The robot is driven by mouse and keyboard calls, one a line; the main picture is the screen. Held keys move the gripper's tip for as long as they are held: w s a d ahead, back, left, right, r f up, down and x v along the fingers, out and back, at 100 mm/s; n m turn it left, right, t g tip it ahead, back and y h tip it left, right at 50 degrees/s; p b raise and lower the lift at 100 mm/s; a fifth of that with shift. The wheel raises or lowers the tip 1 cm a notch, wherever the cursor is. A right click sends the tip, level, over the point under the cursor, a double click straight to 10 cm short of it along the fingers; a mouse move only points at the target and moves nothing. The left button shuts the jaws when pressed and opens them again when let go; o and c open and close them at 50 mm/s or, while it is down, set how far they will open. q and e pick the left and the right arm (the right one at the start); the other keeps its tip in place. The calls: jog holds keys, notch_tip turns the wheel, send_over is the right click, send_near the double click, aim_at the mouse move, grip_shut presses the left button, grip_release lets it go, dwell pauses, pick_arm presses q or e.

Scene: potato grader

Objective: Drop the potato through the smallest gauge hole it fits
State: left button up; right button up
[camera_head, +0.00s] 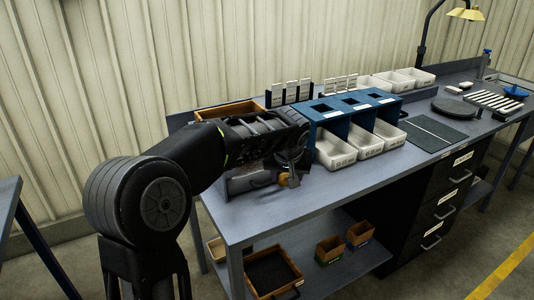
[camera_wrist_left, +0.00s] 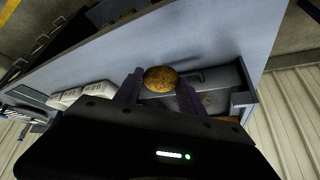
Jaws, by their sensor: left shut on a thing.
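My left gripper (camera_head: 290,177) is shut on a brownish-yellow potato (camera_head: 283,181), near the front left edge of the bench. In the left wrist view the potato (camera_wrist_left: 160,78) sits between the two fingers of the left gripper (camera_wrist_left: 160,84). The blue gauge stand (camera_head: 333,122) is to the right of the gripper, apart from it. Its top has three dark square holes, the left one (camera_head: 322,107), the middle one (camera_head: 350,100) and the right one (camera_head: 375,94). White bins (camera_head: 335,154) stand under the holes. My right gripper is not in view.
A grey metal tray (camera_head: 243,184) lies under my left arm, partly hidden. A wooden box (camera_head: 229,109) and upright white cards (camera_head: 291,92) stand behind. A dark mat (camera_head: 430,134) lies right of the bins. Small boxes (camera_head: 329,250) are on the lower shelf.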

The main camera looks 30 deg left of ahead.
pick_arm(q)
jog(key=s+d+f+m+h, duration=0.1)
jog(key=s+d+f+m, duration=0.1)
jog(key=d+f, duration=0.4)
jog(key=s+d+f+m+h, duration=0.2)
jog(key=s+d+f, duration=0.3)
jog(key=d, duration=0.5)
notch_tip(320, 180, down, 2)
jog(key=shift+s+f+m+t, duration=0.2)
jog(key=shift+m+t, duration=0.1)
jog(key=shift+m, duration=0.3)
jog(key=shift+r, duration=0.1)
